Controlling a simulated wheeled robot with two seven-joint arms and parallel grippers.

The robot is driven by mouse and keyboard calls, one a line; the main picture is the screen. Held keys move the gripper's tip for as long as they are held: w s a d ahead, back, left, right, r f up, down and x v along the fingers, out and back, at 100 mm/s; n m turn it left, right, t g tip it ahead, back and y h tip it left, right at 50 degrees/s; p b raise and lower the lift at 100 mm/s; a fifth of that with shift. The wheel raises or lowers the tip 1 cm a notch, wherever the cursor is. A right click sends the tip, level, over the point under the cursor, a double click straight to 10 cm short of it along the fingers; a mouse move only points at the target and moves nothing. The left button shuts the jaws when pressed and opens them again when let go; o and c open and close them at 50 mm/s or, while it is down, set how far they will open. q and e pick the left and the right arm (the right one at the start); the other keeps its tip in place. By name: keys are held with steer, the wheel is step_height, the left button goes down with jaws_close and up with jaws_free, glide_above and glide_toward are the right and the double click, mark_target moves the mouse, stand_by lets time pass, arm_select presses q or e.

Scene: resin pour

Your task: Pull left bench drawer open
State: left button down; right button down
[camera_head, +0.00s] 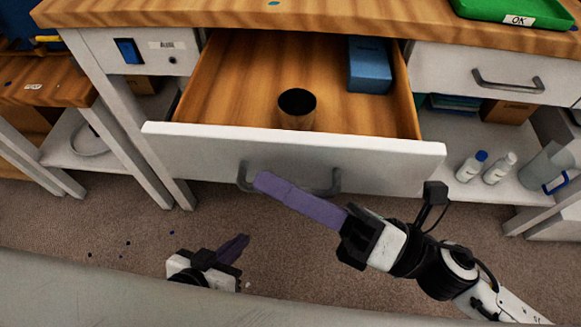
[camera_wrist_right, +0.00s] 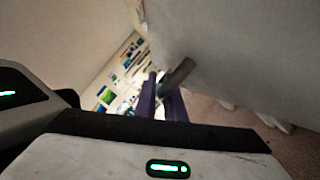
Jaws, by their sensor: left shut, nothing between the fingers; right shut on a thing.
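The left bench drawer (camera_head: 400,160) is pulled well out, with its wooden inside showing. Its white front carries a grey bar handle (camera_head: 336,182). My right gripper (camera_head: 266,184) has long purple fingers that lie across the handle in the head view and hide its middle. In the right wrist view the fingers are shut on the handle (camera_wrist_right: 178,74), close to the white drawer front. My left gripper (camera_head: 238,245) is shut and empty, low in front of the drawer and apart from it.
Inside the drawer stand a dark cup (camera_head: 297,108) and a blue box (camera_head: 369,65). A closed drawer (camera_head: 450,68) is at the right. White bottles (camera_head: 470,167) stand on the shelf below it. A green tray (camera_head: 510,10) lies on the benchtop.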

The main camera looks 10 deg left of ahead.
steer(key=c, duration=2.1)
jaws_free()
arm_select(q)
steer(key=shift+s+d+f+b, duration=0.1)
steer(key=shift+f+b, duration=0.15)
steer(key=shift+b, duration=0.4)
arm_select(e)
steer(key=v, duration=1)
steer(key=shift+s+d, duration=0.1)
steer(key=shift+d, duration=0.05)
steer(key=shift+s, duration=0.1)
